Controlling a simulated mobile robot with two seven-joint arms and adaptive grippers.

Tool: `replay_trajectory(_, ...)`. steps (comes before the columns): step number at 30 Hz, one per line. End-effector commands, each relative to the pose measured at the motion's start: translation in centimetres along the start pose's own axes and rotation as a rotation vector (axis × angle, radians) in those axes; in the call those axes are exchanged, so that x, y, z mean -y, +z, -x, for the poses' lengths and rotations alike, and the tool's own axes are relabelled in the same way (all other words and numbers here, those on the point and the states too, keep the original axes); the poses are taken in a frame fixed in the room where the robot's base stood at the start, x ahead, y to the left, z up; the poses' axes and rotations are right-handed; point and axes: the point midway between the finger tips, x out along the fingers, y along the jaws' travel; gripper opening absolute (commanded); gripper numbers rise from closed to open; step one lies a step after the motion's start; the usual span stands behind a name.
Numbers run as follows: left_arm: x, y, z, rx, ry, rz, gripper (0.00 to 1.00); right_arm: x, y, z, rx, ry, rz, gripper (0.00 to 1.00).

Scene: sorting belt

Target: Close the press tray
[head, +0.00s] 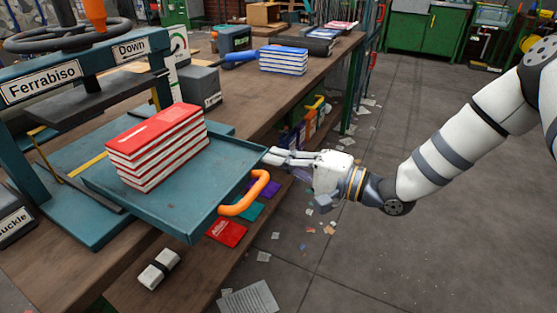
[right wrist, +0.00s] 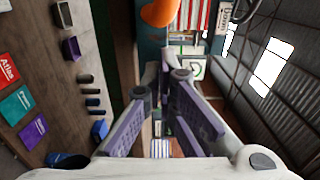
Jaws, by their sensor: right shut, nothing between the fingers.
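The blue-green press tray (head: 205,180) sticks out from the press over the bench edge, with a stack of red books (head: 158,145) on it. Its orange handle (head: 244,195) is on the front edge. My right gripper (head: 270,157) is shut and empty, its fingertips close to the tray's right front corner, beyond the handle; I cannot tell whether they touch. In the right wrist view, the right gripper (right wrist: 168,72) has its fingertips together, with the handle (right wrist: 160,12) and the red books (right wrist: 190,14) above them. My left gripper is not in view.
The press frame (head: 85,60) with its handwheel stands at the left on the wooden bench (head: 235,115). Blue books (head: 284,60) lie farther back. Coloured books (head: 226,233) lie on a lower shelf. The floor at the right is open, with scattered paper.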

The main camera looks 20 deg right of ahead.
Motion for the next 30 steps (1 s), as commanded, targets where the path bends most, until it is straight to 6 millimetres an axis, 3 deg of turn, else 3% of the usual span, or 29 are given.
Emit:
replay_trajectory(11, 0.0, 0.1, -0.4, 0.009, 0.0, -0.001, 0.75, -0.2, 0.0, -0.9, 0.0, 0.003, -0.001, 0.0)
replay_trajectory(30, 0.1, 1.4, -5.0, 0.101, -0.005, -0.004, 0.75, -0.5, 0.0, -13.6, 0.001, 0.002, -0.001, 0.0)
